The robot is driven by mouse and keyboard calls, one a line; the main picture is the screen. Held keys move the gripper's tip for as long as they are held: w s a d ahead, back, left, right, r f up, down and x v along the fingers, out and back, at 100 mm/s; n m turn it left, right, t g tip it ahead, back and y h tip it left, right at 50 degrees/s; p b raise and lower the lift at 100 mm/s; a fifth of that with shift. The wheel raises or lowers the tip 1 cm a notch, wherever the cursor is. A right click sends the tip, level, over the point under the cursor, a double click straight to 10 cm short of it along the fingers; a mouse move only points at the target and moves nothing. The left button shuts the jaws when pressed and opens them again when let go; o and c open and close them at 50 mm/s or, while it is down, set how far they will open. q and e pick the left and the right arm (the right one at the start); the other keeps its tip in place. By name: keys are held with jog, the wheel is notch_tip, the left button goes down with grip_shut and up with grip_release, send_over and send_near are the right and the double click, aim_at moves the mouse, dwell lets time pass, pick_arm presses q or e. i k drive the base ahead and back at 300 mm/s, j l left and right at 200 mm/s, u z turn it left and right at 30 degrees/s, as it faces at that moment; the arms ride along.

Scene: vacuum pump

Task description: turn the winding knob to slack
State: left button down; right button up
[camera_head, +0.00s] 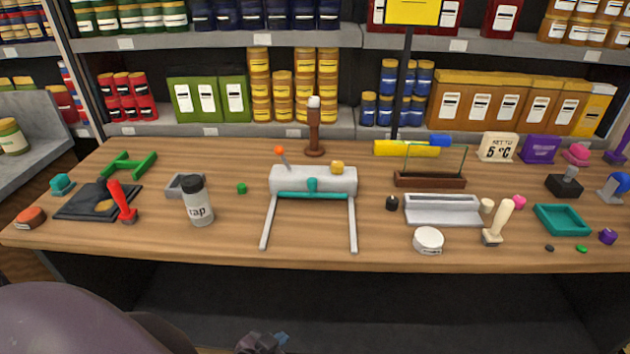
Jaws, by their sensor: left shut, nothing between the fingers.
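A light grey machine (314,179) with two long front arms stands in the middle of the wooden table. A small yellow knob (337,167) sits on its top right. An orange-tipped lever (280,151) stands up at its left. A teal bar with a teal grip (312,185) runs along its front. I cannot tell for sure which of these is the winding knob, nor its setting. My left gripper (279,341) shows at the bottom edge, low in front of the table, shut and empty, well apart from the machine. My right gripper is not in view.
A white-labelled shaker (198,201) stands left of the machine, with a small green piece (241,188) between. A black weight (392,203), a grey tray (443,210) and a white round tin (428,240) are to the right. The table front between the machine's arms is clear.

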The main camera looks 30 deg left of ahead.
aim_at(337, 168)
jog(key=i+l, duration=0.2)
jog(key=l, duration=0.2)
jog(key=l+u, duration=0.15)
jog(key=u, duration=0.9)
jog(key=i+l, duration=0.05)
